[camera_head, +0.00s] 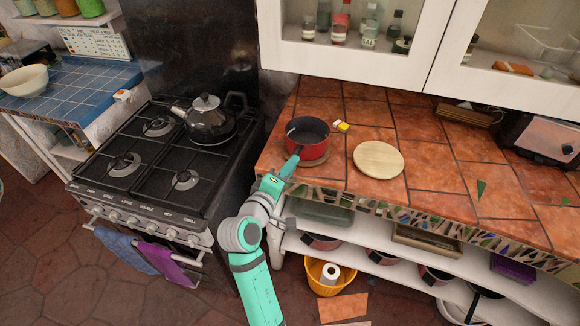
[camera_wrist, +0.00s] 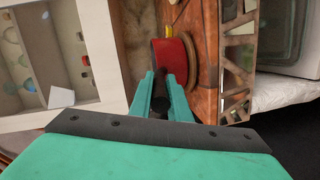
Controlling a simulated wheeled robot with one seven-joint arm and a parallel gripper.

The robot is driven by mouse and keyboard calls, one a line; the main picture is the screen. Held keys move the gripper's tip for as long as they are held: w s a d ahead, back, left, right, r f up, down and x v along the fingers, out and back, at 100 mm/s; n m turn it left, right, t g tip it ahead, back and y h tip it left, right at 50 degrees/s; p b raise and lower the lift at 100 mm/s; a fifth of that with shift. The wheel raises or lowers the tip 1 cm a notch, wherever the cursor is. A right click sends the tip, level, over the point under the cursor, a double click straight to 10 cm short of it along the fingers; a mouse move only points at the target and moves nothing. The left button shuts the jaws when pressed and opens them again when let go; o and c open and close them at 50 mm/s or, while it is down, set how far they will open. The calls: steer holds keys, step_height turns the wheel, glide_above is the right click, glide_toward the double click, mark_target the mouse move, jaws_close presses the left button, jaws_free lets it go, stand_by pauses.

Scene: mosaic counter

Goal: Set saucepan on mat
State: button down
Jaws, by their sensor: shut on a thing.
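The saucepan (camera_head: 308,150) is red with a dark inside and sits upright at the counter's left end. Its red side also shows in the wrist view (camera_wrist: 172,62). My gripper (camera_head: 283,176) is shut on its handle, which is mostly hidden between the fingers, also seen in the wrist view (camera_wrist: 162,95). A round brown edge shows under the saucepan's near side, perhaps a mat (camera_wrist: 192,58); I cannot tell whether the pan touches it. A pale round wooden board (camera_head: 378,159) lies flat to the right, apart from the pan.
The stove (camera_head: 150,165) with a dark kettle (camera_head: 207,120) stands left. Wall cabinets (camera_head: 360,60) hang above the counter.

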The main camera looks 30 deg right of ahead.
steer(key=c, duration=1.7)
jaws_free()
steer(key=shift+o, duration=0.2)
